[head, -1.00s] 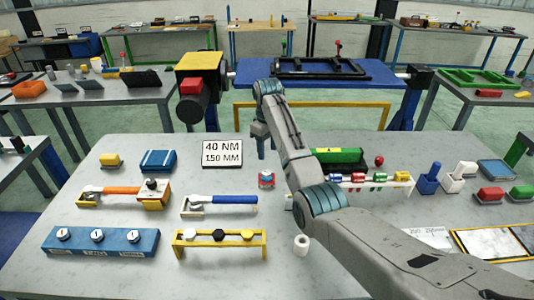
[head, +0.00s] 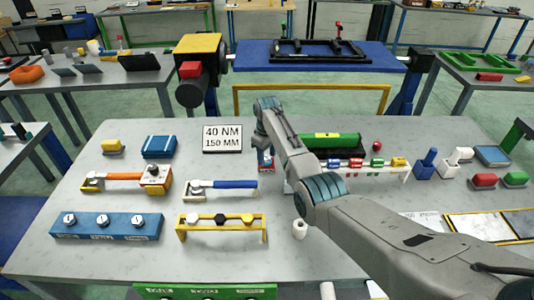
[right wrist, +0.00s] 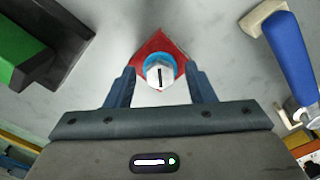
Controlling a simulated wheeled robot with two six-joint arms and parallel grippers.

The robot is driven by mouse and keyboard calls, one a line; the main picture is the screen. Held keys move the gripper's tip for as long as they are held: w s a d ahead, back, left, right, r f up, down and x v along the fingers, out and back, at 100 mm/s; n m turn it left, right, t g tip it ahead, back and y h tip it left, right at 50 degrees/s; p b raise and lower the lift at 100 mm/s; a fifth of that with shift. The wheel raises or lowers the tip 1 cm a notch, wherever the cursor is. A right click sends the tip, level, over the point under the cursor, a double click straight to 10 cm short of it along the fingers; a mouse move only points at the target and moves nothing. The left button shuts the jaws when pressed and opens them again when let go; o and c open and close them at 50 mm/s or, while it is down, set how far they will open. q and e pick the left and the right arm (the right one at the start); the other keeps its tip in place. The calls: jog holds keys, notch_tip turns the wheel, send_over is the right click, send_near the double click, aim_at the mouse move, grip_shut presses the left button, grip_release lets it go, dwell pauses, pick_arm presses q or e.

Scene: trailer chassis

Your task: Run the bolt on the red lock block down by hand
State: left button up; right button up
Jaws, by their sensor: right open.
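The red lock block (right wrist: 160,42) lies under my right gripper (right wrist: 160,82) in the right wrist view, a red diamond shape on the grey bench. Its bolt (right wrist: 160,75) has a pale head with a dark line across it and a blue ring around it. The bolt head appears between the two open fingers, with a gap on each side. In the head view the block (head: 266,168) is partly hidden beneath my right gripper (head: 266,150), which comes down from above. I cannot tell the exact height of the fingertips. My left gripper is not in view.
A blue-handled wrench (head: 235,184) and an orange-handled wrench (head: 122,176) lie in holders to the left. A yellow rack (head: 222,232) stands in front. A green box (head: 330,142) and a rack of coloured pieces stand to the right. A "40 NM 150 MM" sign (head: 222,138) lies behind.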

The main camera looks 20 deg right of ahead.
jog(key=shift+c, duration=0.9)
jog(key=c, duration=0.8)
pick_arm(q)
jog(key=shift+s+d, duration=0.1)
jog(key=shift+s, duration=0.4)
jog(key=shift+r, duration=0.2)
pick_arm(e)
jog(key=shift+m, duration=0.4)
